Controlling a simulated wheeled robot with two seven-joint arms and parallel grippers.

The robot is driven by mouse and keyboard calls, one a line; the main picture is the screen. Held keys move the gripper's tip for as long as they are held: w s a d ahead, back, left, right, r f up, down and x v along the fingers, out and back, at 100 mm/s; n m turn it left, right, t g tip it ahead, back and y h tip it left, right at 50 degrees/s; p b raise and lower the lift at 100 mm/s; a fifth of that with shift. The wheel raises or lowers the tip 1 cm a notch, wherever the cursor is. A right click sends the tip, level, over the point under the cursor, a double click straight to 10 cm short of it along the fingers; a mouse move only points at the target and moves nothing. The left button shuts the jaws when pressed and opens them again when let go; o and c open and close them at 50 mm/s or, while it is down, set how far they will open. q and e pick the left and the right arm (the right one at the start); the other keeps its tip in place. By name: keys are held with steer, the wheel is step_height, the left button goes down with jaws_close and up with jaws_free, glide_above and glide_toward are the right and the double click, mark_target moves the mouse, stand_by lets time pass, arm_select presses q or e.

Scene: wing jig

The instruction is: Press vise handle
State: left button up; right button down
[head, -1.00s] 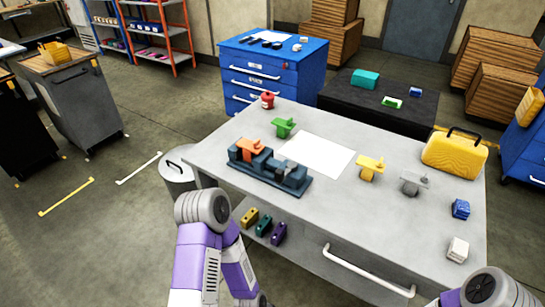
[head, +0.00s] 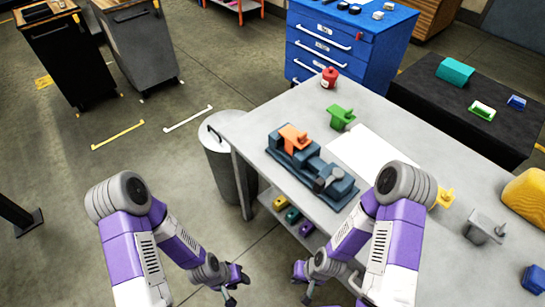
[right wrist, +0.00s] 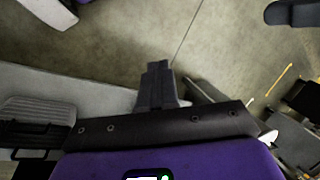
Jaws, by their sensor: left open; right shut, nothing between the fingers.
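The dark blue-grey vise (head: 312,165) sits on the near left part of the grey table. An orange piece (head: 294,137) rests at its upper left end, and a small grey part that looks like its handle (head: 330,179) shows at its right end. My left gripper (head: 230,298) is open and empty, low in front of the table. My right gripper (head: 307,296) is shut and empty, below the table's front edge and apart from the vise. Its closed fingers (right wrist: 157,88) also show in the right wrist view, over the floor.
On the table (head: 262,118) are a red object (head: 330,77), a green piece (head: 341,117), a white sheet (head: 372,155), a yellow piece (head: 445,197) and a grey piece (head: 485,227). A grey bin (head: 222,150) stands at its left end.

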steer(key=shift+w+a, duration=0.2)
steer(key=shift+w, duration=0.05)
steer(key=shift+s, duration=0.1)
steer(key=w+a+r+m+g+h+p, duration=0.2)
steer(key=w+a+r+g+h+p, duration=0.15)
steer(key=w+r+p, duration=0.9)
steer(key=w+a+r+m+h, duration=0.1)
steer(key=w+r+m+h, duration=0.2)
steer(key=r, duration=0.9)
steer(key=w+r+m+t+h, duration=0.1)
steer(key=w+r+m+h, duration=0.3)
steer(key=w+r, duration=0.5)
step_height(320, 180, up, 5)
steer(key=shift+w+a+f+h, duration=0.15)
steer(key=shift+a+f+h, duration=0.05)
steer(key=shift+a+h, duration=0.2)
